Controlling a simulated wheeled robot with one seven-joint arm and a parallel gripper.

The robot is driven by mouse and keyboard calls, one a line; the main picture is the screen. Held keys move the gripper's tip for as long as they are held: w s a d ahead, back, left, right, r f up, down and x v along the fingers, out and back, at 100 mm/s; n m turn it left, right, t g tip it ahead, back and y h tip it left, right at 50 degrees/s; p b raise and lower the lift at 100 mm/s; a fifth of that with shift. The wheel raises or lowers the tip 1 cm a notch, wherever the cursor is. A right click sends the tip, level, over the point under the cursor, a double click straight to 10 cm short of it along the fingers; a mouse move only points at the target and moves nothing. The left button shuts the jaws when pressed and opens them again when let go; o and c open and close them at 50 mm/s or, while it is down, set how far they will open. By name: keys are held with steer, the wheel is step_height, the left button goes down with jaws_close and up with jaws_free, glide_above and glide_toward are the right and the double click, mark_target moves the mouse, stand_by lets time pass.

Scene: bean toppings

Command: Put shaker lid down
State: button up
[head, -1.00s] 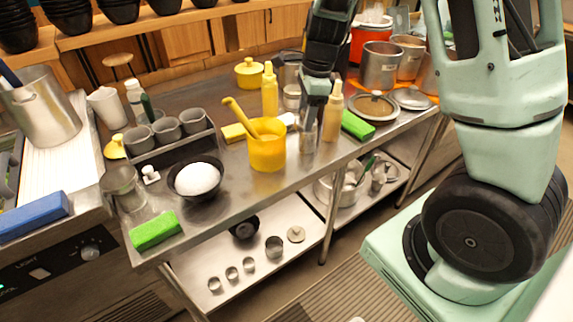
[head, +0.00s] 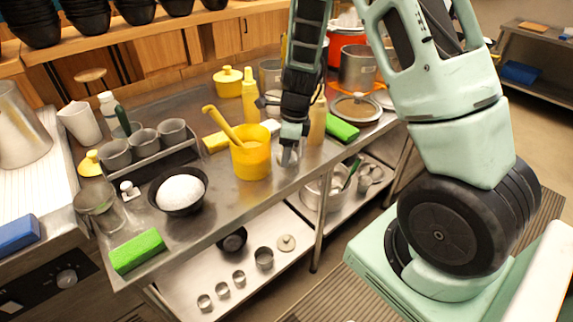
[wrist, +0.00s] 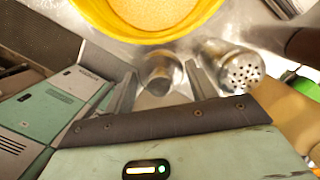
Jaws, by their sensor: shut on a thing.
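My gripper (head: 291,146) is low over the steel table, just right of the yellow pot. In the wrist view its fingers (wrist: 160,76) are on either side of a small shiny metal piece, which I take to be the shaker lid (wrist: 159,70). In the head view the lid (head: 288,158) is partly hidden below the fingers. I cannot tell whether it touches the table. A metal shaker with a perforated top (wrist: 241,71) is just right of the fingers in the wrist view; my gripper and arm hide it in the head view.
The yellow pot (head: 251,162) with a ladle stands close left. A tan bottle (head: 317,122) and a green sponge (head: 341,129) are to the right. A black bowl (head: 166,205) of white food and a cup rack (head: 150,154) are farther left. The front table edge is near.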

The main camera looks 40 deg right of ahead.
steer(key=shift+f+b, duration=0.35)
steer(key=shift+f, duration=2.05)
steer(key=shift+f, duration=0.1)
steer(key=o, duration=0.7)
